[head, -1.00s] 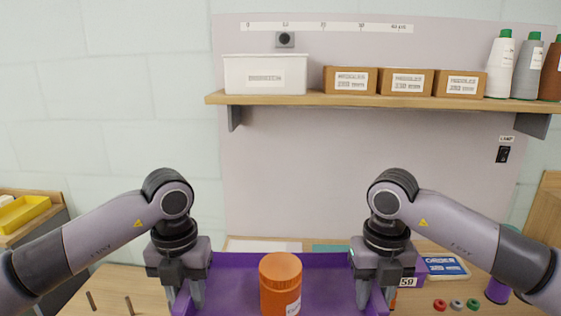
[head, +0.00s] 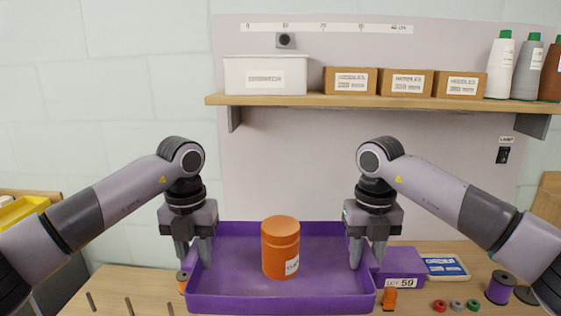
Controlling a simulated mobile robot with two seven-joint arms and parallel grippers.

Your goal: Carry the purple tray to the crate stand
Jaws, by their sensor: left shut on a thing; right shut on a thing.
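The purple tray (head: 280,303) is held between my two grippers in the head view, above the wooden table. An orange lidded jar (head: 281,250) with a white label stands upright inside it. My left gripper (head: 194,262) is shut on the tray's left wall. My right gripper (head: 366,262) is shut on the tray's right wall.
A shelf (head: 380,101) with boxes and thread cones is on the back wall. On the table to the right are an orange clip (head: 389,299), small rings (head: 456,305), a purple spool (head: 500,287) and a blue-white card (head: 445,267). Pegs (head: 129,306) stand at the left front.

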